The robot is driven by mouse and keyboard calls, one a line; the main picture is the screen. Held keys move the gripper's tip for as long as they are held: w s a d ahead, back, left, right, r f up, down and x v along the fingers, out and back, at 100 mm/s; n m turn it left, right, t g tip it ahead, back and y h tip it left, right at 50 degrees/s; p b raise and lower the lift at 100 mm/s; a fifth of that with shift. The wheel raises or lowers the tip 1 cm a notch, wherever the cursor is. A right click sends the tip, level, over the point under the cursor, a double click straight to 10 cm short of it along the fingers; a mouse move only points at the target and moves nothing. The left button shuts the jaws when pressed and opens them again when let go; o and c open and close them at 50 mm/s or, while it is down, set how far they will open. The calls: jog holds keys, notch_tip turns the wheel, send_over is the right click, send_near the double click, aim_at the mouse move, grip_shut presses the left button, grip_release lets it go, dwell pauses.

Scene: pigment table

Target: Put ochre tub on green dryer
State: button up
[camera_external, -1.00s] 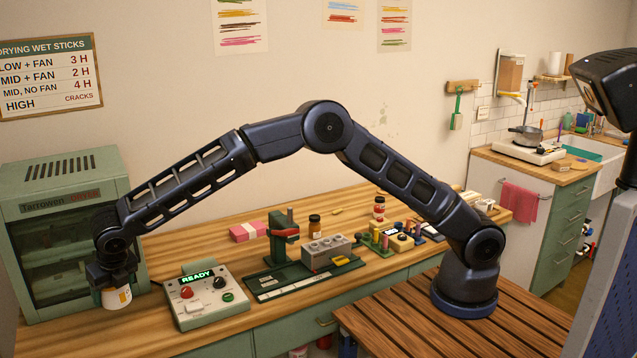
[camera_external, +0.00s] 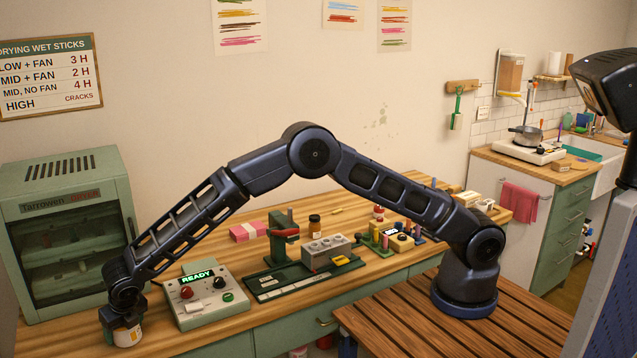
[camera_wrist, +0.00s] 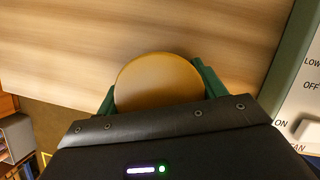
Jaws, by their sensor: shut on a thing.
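The ochre tub (camera_external: 128,338), white-sided with a yellowish label patch, is in my gripper (camera_external: 123,327) at the lower left of the external view. In the wrist view its round ochre top (camera_wrist: 158,82) sits between the two green fingers, with my gripper (camera_wrist: 158,95) shut on it. The tub is by the front edge of the table; I cannot tell whether its base touches the wood. The green dryer (camera_external: 68,165), a cabinet with a vented top and a glazed front, stands behind and to the left of my gripper. The top of the dryer is bare.
A control box reading READY (camera_external: 198,299) stands just right of my gripper; its edge also shows in the wrist view (camera_wrist: 293,85). A green press (camera_external: 281,245) and several small items are farther right on the table (camera_external: 181,243).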

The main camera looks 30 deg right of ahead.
jog(key=o, duration=1.2)
jog(key=v, duration=1.2)
jog(key=shift+d, duration=0.1)
jog(key=shift+r, duration=0.1)
